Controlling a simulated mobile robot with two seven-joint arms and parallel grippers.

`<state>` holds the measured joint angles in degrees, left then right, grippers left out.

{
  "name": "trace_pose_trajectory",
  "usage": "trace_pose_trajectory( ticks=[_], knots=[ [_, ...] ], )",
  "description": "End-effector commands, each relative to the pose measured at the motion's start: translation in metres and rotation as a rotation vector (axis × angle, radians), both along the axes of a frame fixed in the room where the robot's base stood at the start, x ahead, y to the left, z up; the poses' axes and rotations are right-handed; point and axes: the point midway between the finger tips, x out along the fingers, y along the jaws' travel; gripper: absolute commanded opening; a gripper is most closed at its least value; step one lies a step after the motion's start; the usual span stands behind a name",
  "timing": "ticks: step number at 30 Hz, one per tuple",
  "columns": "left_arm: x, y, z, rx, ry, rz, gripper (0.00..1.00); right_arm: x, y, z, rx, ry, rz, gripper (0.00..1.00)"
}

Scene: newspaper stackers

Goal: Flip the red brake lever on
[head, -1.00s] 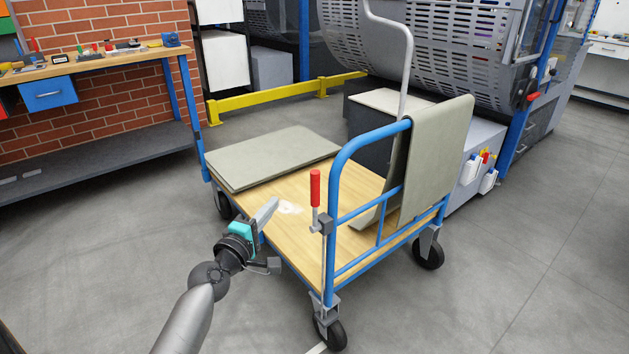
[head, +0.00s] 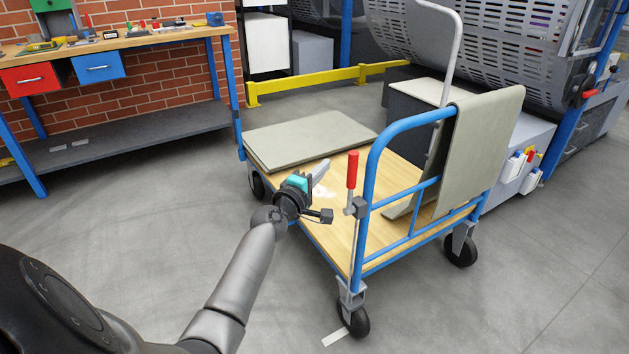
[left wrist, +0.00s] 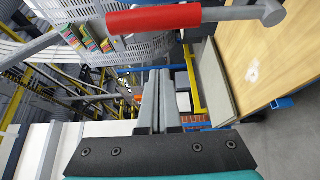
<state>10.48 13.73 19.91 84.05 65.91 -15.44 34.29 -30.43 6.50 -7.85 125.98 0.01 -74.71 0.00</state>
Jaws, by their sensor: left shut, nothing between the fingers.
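The red brake lever (head: 352,170) stands upright on a grey bracket at the near left post of the cart's blue handle frame. In the left wrist view the lever (left wrist: 153,18) lies across the top of the picture, beyond and above the fingertips. My left gripper (head: 321,168) is shut and empty, just left of the lever and over the cart's near edge. Its closed fingers (left wrist: 160,78) also show in the left wrist view, apart from the lever. The cart (head: 340,228) has a wooden deck. My right gripper is not in view.
A grey-green board (head: 308,139) lies on the deck's far end, and another sheet (head: 480,150) hangs over the blue frame. A workbench (head: 120,40) with tools stands at the back left. A large grey machine (head: 500,40) is behind the cart. The floor (head: 120,240) at left is clear.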

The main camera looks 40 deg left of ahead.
Motion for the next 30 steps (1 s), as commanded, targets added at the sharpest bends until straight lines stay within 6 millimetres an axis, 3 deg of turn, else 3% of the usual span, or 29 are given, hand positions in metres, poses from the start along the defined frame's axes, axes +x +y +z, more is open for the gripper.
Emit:
trace_pose_trajectory(
  ticks=[5, 13, 30],
  knots=[
    [0.025, 0.004, -0.001, 0.002, -0.001, -0.001, 0.00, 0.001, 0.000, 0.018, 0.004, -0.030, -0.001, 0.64],
    [0.016, -0.030, 0.000, -0.001, 0.001, -0.002, 0.00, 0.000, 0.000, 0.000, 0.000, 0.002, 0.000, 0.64],
    [0.014, -0.037, -0.001, 0.003, 0.000, -0.001, 0.00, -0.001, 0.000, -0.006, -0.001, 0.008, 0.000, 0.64]
  ],
)
